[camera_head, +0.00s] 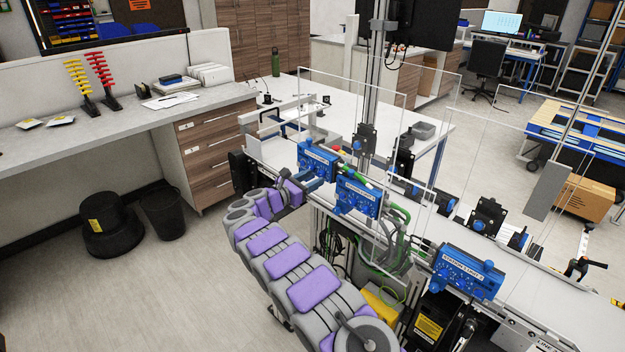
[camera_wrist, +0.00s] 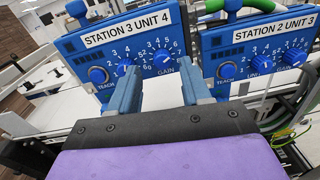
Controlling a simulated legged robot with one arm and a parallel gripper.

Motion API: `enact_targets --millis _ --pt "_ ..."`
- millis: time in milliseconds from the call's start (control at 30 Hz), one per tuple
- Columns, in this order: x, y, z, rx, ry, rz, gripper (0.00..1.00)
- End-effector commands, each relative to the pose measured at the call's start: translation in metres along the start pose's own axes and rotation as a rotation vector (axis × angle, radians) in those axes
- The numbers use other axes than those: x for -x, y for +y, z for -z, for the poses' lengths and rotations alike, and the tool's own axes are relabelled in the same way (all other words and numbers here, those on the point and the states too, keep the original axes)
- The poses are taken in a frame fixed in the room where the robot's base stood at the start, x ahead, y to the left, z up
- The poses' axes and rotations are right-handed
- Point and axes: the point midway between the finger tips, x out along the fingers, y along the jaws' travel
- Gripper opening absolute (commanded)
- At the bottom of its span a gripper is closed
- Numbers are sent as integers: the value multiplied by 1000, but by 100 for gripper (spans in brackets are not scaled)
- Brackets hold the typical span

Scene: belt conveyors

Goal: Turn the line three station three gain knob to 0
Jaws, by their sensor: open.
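The blue station 3 control box (camera_head: 317,160) stands on the conveyor's near side, and its face fills the upper left of the wrist view. Its label (camera_wrist: 126,30) seems to read "STATION 3 UNIT 4". The blue gain knob (camera_wrist: 164,62) sits at the right of that face, above the word GAIN, with a number scale around it. I cannot tell surely where its pointer stands. My gripper (camera_wrist: 159,74) is open, its two blue fingers apart on either side of the gain knob in the picture. Contact with the knob cannot be made out. In the head view my gripper (camera_head: 301,186) is just below the box.
A second blue box, station 2 (camera_head: 358,197), stands close on the right, with its own knobs (camera_wrist: 294,57). The station 1 box (camera_head: 468,270) is farther right. Green cables (camera_head: 395,215) hang beside the boxes. Clear panels and a post (camera_head: 374,80) rise over the conveyor.

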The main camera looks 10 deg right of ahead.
Motion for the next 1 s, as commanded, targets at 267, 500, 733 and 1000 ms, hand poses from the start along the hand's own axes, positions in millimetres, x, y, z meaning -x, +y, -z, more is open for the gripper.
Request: enact_targets --millis 267,500,733,1000 --pt "-11 1 -1 1 -3 2 48" --pt "-10 1 0 2 -3 1 43" --pt "-12 0 0 1 -2 1 21" --pt "-13 1 0 2 -2 1 0"
